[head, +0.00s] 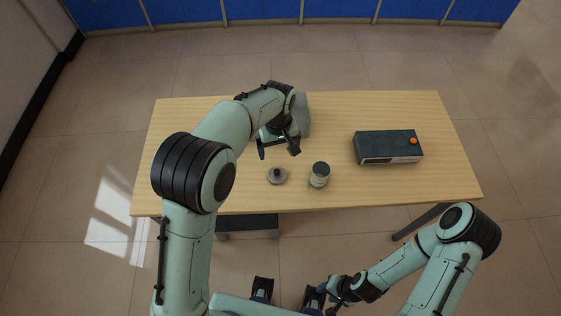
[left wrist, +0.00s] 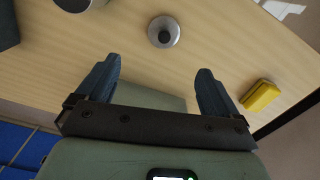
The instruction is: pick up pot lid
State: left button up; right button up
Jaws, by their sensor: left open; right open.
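The pot lid (head: 277,177) is a small grey disc with a dark round knob, lying on the wooden table near its front edge. It also shows in the left wrist view (left wrist: 164,32), beyond the fingertips and roughly centred between them. My left gripper (head: 279,151) is above the table, behind the lid in the head view. Its fingers are spread with nothing between them in the left wrist view (left wrist: 160,70). The lid is apart from the fingers. My right gripper (head: 288,292) is open and empty at the bottom of the head view, off the table.
A striped canister (head: 319,176) stands close to the right of the lid. A dark box with an orange knob (head: 388,147) sits further right. A grey-green object (head: 303,112) is partly hidden behind my left gripper. A yellow item (left wrist: 260,95) lies on the table in the left wrist view.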

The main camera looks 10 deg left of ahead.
pick_arm(q)
send_over(277, 171)
notch_tip(277, 171, down, 7)
jog(key=shift+w+d+f+b, duration=0.1)
jog(key=shift+d+b, duration=0.05)
jog(key=shift+b, duration=0.15)
jog(key=shift+f, duration=2.9)
jog(key=c, duration=1.1)
